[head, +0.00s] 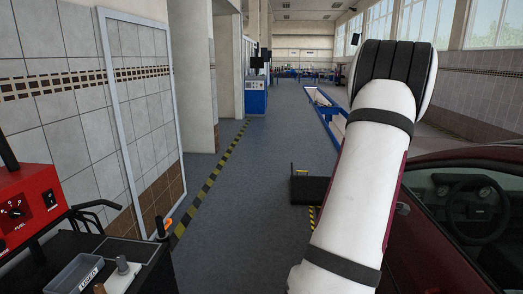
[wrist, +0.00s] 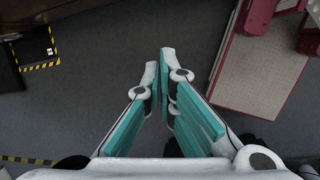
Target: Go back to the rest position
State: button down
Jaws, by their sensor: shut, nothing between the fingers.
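My gripper (wrist: 164,98) shows in the wrist view with its teal finger pads close together at the tips. It is shut and holds nothing. It hangs above the bare grey floor (wrist: 95,95). In the head view my white arm rises on the right side, and the gripper itself is not seen there.
A dark red car (head: 440,250) stands close on the right. A black cart (head: 130,250) with a red machine (head: 30,205) stands on the left. A low black platform (head: 308,190) lies ahead, partly behind my arm. The aisle floor (head: 235,225) between them is clear.

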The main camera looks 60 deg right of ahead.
jog(key=w+a+r, duration=0.2)
jog(key=w+r, duration=0.1)
jog(key=w, duration=0.4)
jog(key=w+a+r+t+h+b, duration=0.1)
jog(key=w+a+r, duration=0.25)
jog(key=w, duration=0.35)
jog(key=w+a+r, duration=0.2)
jog(key=w+r, duration=0.1)
jog(key=w, duration=0.4)
jog(key=w+a+r+m+t+h+b, duration=0.15)
jog(key=w+a+r, duration=0.45)
jog(key=w+a, duration=0.6)
jog(key=w+a+r+t+y+b, duration=0.1)
jog(key=w+a+r+t, duration=0.15)
jog(key=a, duration=0.65)
jog(key=w+a+r+t+y, duration=0.1)
jog(key=w+a, duration=0.3)
jog(key=a, duration=0.4)
jog(key=s+a+t+y, duration=0.1)
jog(key=s+a, duration=0.1)
jog(key=a, duration=0.6)
jog(key=s+a+t+y+b, duration=0.1)
jog(key=s+a+y, duration=0.1)
jog(key=a, duration=0.7)
jog(key=shift+s+a+m+b, duration=0.3)
jog(key=shift+s+m, duration=0.1)
jog(key=shift+m, duration=0.05)
